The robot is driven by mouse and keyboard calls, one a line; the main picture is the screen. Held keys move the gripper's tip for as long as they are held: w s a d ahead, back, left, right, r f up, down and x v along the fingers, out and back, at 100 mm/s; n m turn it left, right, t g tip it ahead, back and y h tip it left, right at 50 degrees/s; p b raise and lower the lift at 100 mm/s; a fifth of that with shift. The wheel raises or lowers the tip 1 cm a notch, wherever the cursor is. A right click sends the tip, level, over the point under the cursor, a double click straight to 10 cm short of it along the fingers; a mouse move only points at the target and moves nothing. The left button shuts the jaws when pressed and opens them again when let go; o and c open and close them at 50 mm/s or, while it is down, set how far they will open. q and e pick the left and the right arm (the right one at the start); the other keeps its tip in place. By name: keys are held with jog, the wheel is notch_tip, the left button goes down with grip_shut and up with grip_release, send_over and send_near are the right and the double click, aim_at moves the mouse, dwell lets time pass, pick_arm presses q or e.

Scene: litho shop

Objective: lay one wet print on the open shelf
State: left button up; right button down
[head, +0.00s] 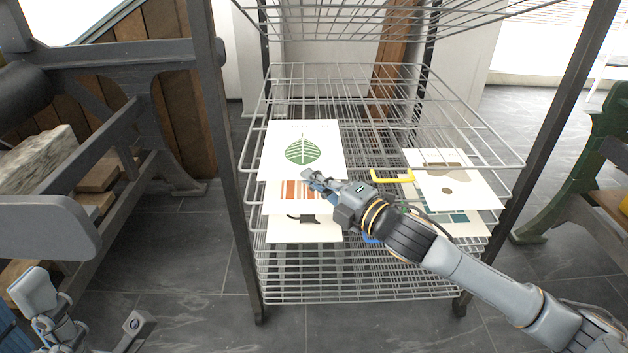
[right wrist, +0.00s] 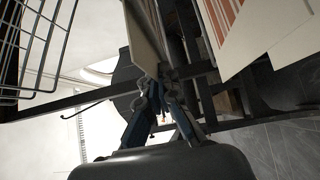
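A white print with a green leaf (head: 302,150) is at the left of the middle wire shelf (head: 375,130), covering part of its front rail. I cannot tell whether it rests on the wires or is just above them. My right gripper (head: 310,176) is at its front edge, fingers pinched on it. In the right wrist view the print (right wrist: 146,38) shows nearly edge-on, running down to the fingertips (right wrist: 158,90). My left gripper (head: 95,335) is low at the left corner, away from the rack, fingers apart and empty.
Prints lie on lower shelves: an orange-striped one (head: 290,196), one with a dark shape (head: 280,232), a brown-spotted one (head: 455,180). A yellow clip (head: 392,176) is on the front rail. Dark rack posts (head: 222,150) stand at both sides. The middle shelf's right part is bare.

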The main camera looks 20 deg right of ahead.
jog(key=c, duration=1.5)
grip_release()
jog(key=shift+f, duration=0.1)
jog(key=shift+s+d, duration=0.1)
